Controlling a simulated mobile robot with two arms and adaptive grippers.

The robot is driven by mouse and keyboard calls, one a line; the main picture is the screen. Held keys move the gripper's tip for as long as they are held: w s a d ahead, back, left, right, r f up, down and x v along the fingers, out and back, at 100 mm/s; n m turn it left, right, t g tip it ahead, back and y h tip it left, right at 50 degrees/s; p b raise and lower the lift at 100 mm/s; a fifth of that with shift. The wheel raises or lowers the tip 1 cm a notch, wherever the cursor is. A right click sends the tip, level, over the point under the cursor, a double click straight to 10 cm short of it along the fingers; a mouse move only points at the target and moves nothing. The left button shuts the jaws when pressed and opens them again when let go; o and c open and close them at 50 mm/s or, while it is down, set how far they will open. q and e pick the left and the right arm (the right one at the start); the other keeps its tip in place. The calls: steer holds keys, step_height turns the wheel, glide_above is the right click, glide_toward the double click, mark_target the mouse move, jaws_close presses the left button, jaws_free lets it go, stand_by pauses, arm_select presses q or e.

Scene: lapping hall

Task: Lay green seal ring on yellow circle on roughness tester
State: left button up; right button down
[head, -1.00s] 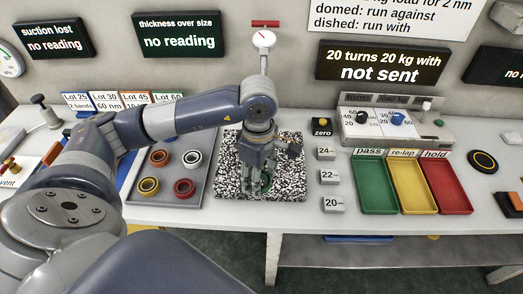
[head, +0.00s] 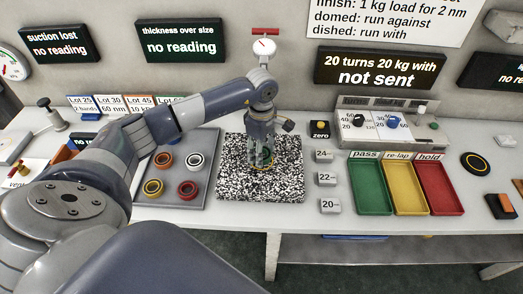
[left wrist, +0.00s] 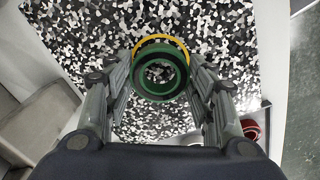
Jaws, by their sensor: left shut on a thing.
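The green seal ring (left wrist: 160,75) is between the two fingers of my left gripper (left wrist: 160,82), which is shut on it. A yellow circle (left wrist: 160,38) shows as an arc on the black-and-white speckled plate (left wrist: 220,30), just beyond the ring's far edge and partly hidden by it. In the head view my left gripper (head: 262,160) points down over the middle of the speckled plate (head: 230,185), and the ring is mostly hidden. I cannot tell whether the ring touches the plate. My right gripper is in neither current view.
A dial gauge (head: 264,47) stands behind the plate. A grey tray (head: 175,206) with several coloured rings is to the left. Number blocks (head: 329,178), the green (head: 370,190), yellow (head: 410,190) and red (head: 440,190) trays, and a black disc with a yellow ring (head: 475,163) are to the right.

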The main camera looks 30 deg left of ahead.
arm_select(q)
steer(key=shift+f, duration=0.8)
steer(key=o, duration=1.1)
